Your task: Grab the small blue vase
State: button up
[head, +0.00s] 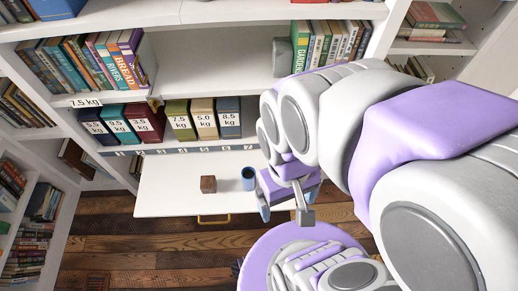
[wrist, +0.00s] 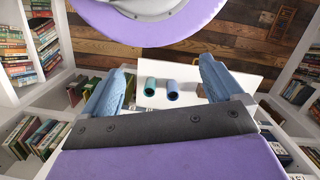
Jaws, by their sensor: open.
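The small blue vase (head: 248,178) stands on a white pull-out board (head: 165,197), just left of my gripper (head: 288,190) in the head view. In the wrist view, the blue vase (wrist: 172,88) shows between the two blue fingers of my gripper (wrist: 163,67), apart from both. A teal vase (wrist: 150,86) stands just left of it there. I cannot make out the teal vase in the head view. My gripper is open, with nothing between its fingers touching them. My arm hides the right part of the board in the head view.
A brown block (head: 208,184) sits on the board left of the blue vase. Above is a shelf with several weight-labelled binders (head: 203,118) and rows of books (head: 100,62). A gold handle (head: 214,218) is on the board's front edge. The board's left part is clear.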

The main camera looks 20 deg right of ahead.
aim_at(248, 174)
jog(key=z, duration=1.35)
jog(key=k+l+z, duration=0.15)
jog(key=k+z, duration=0.15)
jog(key=k, duration=0.75)
